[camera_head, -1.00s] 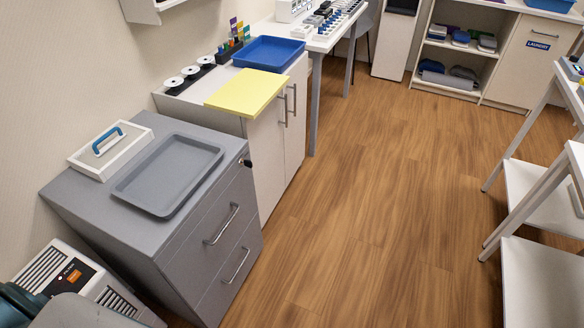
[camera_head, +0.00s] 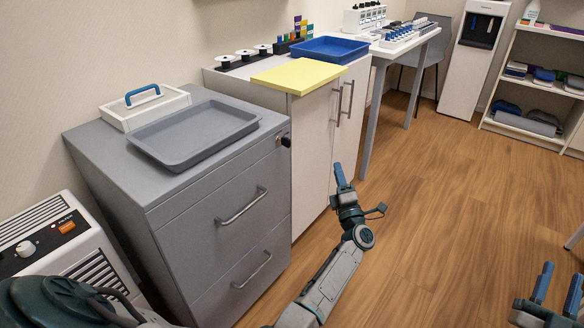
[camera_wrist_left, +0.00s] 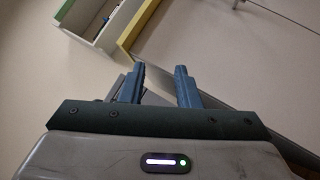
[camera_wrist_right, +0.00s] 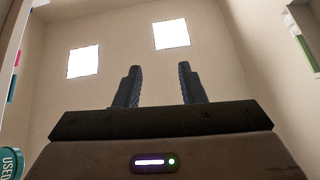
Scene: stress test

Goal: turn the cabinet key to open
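The grey cabinet (camera_head: 215,215) with two drawers stands at the left in the head view. A small dark key or lock (camera_head: 285,141) sits at the upper right of its front; its turn angle is too small to tell. My left gripper (camera_head: 343,178) is in front of the white cabinet in the picture, right of and below the key, and apart from it. Its fingers are spread and empty in the left wrist view (camera_wrist_left: 160,82). My right gripper (camera_head: 560,285) is at the lower right, over the floor. Its fingers are spread and empty in the right wrist view (camera_wrist_right: 160,82).
A grey tray (camera_head: 192,138) and a white box with a blue handle (camera_head: 143,105) are on the grey cabinet. The white cabinet (camera_head: 318,135) beside it carries a yellow board (camera_head: 298,75) and a blue tray (camera_head: 328,50). The wooden floor (camera_head: 440,220) is clear.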

